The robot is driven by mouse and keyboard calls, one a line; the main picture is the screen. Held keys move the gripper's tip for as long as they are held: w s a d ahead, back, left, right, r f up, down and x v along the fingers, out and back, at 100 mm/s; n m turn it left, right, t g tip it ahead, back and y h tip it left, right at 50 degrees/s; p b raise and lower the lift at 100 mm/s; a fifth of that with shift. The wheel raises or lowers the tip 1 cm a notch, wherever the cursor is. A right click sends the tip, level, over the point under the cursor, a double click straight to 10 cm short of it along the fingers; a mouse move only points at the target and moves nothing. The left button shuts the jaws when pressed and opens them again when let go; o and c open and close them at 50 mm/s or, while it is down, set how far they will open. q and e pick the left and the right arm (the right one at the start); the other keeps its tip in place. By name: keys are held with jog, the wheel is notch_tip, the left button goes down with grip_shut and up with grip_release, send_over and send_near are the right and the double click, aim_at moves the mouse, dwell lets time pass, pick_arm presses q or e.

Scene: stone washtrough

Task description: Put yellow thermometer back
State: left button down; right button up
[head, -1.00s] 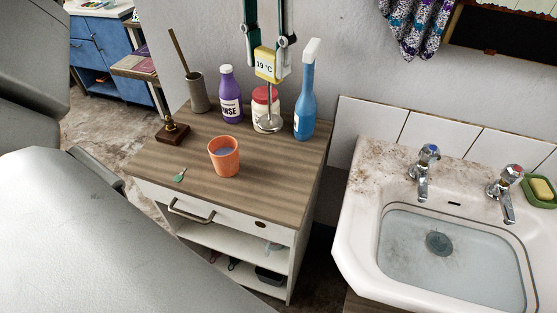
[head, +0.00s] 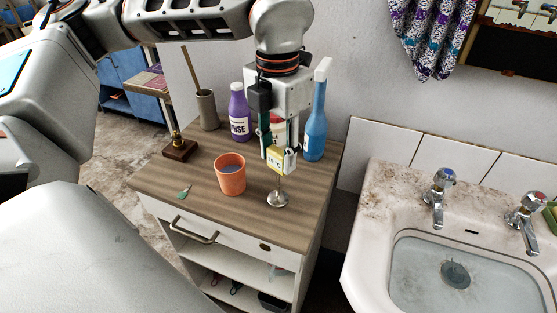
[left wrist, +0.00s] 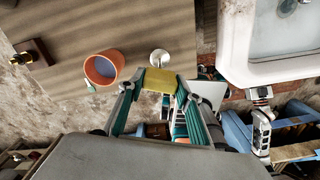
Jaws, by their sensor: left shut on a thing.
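The yellow thermometer (head: 275,160) has a small box with a pale display, and a thin metal stem runs down from it to a round metal disc. My left gripper (head: 279,157) is shut on the yellow box, its fingers at the box's sides. The disc is over the wooden cabinet top, right of the orange cup; I cannot tell whether it touches. In the left wrist view the yellow box (left wrist: 172,83) sits between the fingertips, with the disc beyond it. My right gripper is not in view.
The orange cup (head: 231,178) with liquid stands on the cabinet top (head: 215,213). A brass-handled stamp (head: 180,148) is at left. The sink (head: 368,228) is at right.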

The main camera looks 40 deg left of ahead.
pick_arm(q)
jog(key=shift+f, duration=1.15)
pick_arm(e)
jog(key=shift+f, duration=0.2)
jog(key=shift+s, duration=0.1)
pick_arm(q)
jog(key=shift+f, duration=0.15)
jog(key=c, duration=1.6)
grip_release()
jog(key=shift+o, duration=0.9)
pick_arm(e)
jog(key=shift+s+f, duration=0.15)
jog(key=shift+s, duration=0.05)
pick_arm(q)
jog(key=shift+r, duration=0.5)
notch_tip(320, 180, up, 10)
jog(key=shift+r+p, duration=0.15)
jog(key=shift+p, duration=0.55)
jog(key=shift+r, duration=0.5)
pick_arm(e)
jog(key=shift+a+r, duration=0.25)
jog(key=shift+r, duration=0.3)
